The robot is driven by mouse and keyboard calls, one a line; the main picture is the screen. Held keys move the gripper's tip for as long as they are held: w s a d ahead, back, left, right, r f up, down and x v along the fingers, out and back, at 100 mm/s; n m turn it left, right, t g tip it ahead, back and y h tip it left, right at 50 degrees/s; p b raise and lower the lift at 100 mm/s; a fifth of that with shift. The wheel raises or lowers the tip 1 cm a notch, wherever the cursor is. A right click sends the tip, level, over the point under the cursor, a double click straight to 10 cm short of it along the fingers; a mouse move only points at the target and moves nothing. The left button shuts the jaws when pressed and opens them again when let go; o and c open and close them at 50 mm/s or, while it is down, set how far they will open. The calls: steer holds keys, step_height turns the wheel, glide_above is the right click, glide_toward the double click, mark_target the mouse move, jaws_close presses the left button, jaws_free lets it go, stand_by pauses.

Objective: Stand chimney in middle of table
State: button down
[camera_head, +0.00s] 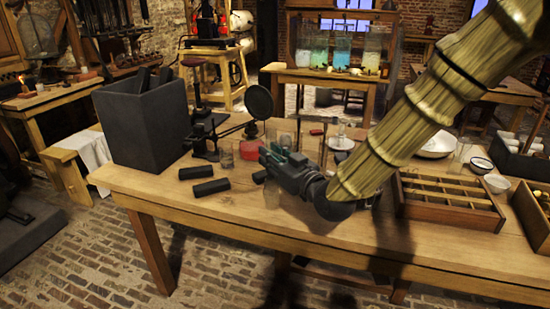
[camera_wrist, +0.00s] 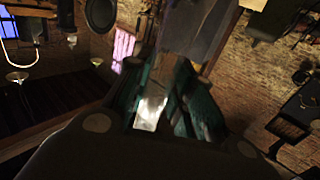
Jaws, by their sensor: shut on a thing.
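My gripper (camera_head: 272,157) is low over the middle of the wooden table (camera_head: 240,210), its fingers toward the left. In the wrist view its green-lined fingers (camera_wrist: 170,80) are closed around a pale, glassy piece, the chimney (camera_wrist: 150,110). The chimney's full outline and tilt are hard to make out, and in the head view the fingers and dark background hide it. I cannot tell whether it touches the table.
A big dark box (camera_head: 140,125) stands at the table's left end. Black blocks (camera_head: 211,187) lie near it. A red lamp base (camera_head: 251,149) and a round black disc on a stand (camera_head: 258,101) are close to my gripper. A divided wooden tray (camera_head: 448,203) lies right.

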steer(key=w+f, duration=0.4)
steer(key=w, duration=0.3)
steer(key=shift+d+p, duration=0.3)
steer(key=shift+d, duration=0.15)
steer(key=shift+w+f, duration=0.1)
steer(key=shift+f, duration=0.1)
steer(key=c, duration=1.2)
jaws_free()
steer(key=shift+c, duration=0.2)
steer(key=v, duration=1.2)
steer(key=shift+b, duration=0.4)
